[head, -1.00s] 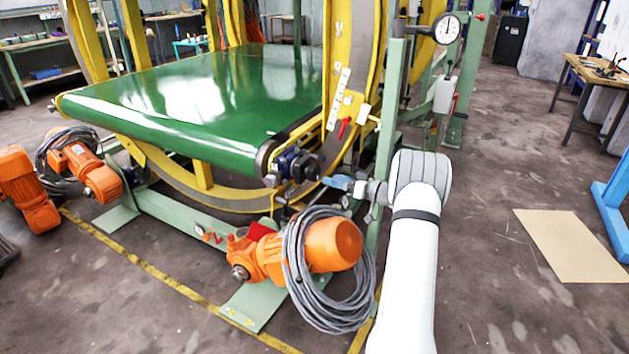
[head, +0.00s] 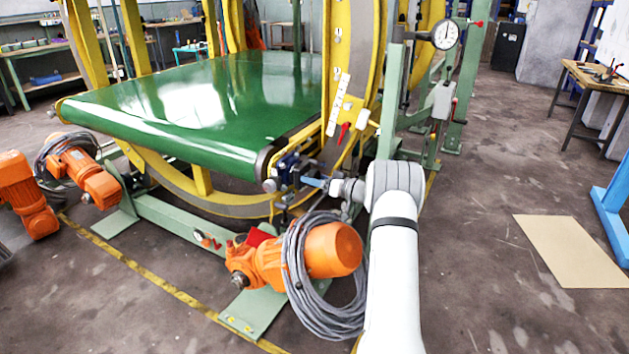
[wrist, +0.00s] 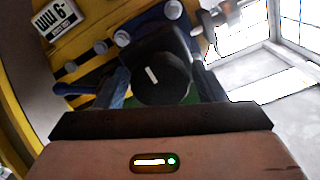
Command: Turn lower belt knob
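A round black knob (wrist: 150,76) with a short white mark on its face fills the middle of the wrist view. The white mark leans slightly off vertical. My gripper (wrist: 162,86) has one blue finger on each side of the knob. Green shows between the knob and the fingers low down, so they look apart; exact contact is hard to tell. In the head view my gripper (head: 314,182) is at the blue and black fitting (head: 288,166) by the belt's front right corner. The knob is largely hidden there.
The green belt (head: 190,105) lies left of my gripper, with the yellow ring frame beside it. A dial gauge (head: 446,34) is above right.

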